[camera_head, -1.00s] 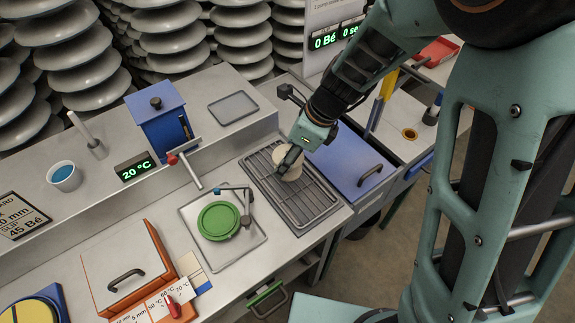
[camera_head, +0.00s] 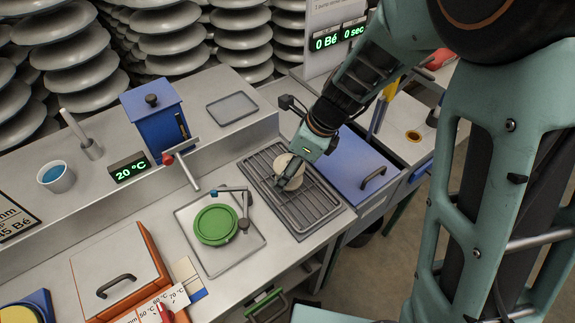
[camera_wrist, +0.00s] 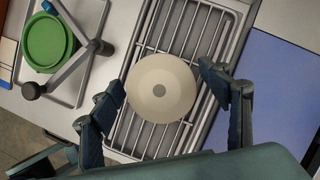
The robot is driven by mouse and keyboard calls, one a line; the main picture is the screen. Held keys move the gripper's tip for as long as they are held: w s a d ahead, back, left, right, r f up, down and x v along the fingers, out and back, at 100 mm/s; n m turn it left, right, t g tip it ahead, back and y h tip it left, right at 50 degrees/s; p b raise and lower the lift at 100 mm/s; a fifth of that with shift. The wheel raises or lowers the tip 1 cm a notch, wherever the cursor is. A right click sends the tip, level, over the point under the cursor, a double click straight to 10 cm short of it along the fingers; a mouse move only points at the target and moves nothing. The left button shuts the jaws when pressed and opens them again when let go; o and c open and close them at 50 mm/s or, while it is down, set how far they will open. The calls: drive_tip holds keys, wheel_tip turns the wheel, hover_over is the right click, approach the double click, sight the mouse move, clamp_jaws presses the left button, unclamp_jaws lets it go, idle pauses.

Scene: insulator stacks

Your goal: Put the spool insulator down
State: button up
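The cream spool insulator (camera_head: 284,164) sits at the grey slatted rack (camera_head: 321,209), near its far end. In the wrist view the insulator (camera_wrist: 161,88) shows as a round disc with a darker centre, over the bars. My gripper (camera_head: 291,177) is down around it, one finger on each side. In the wrist view my gripper (camera_wrist: 162,80) has its fingers spread, with a narrow gap visible beside the disc at the right finger. Part of the insulator is hidden behind a finger in the head view.
A green round plate (camera_head: 215,225) with a jointed metal arm stands left of the rack. A blue lidded box (camera_head: 352,165) adjoins the rack's right side. A blue container (camera_head: 160,120) stands on the raised shelf behind. The rack's near part is bare.

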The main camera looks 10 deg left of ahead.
drive_tip(key=shift+r, duration=0.35)
drive_tip(key=p+v, duration=0.3)
drive_tip(key=v, duration=0.8)
drive_tip(key=shift+d+r, duration=0.15)
drive_tip(key=shift+r, duration=0.15)
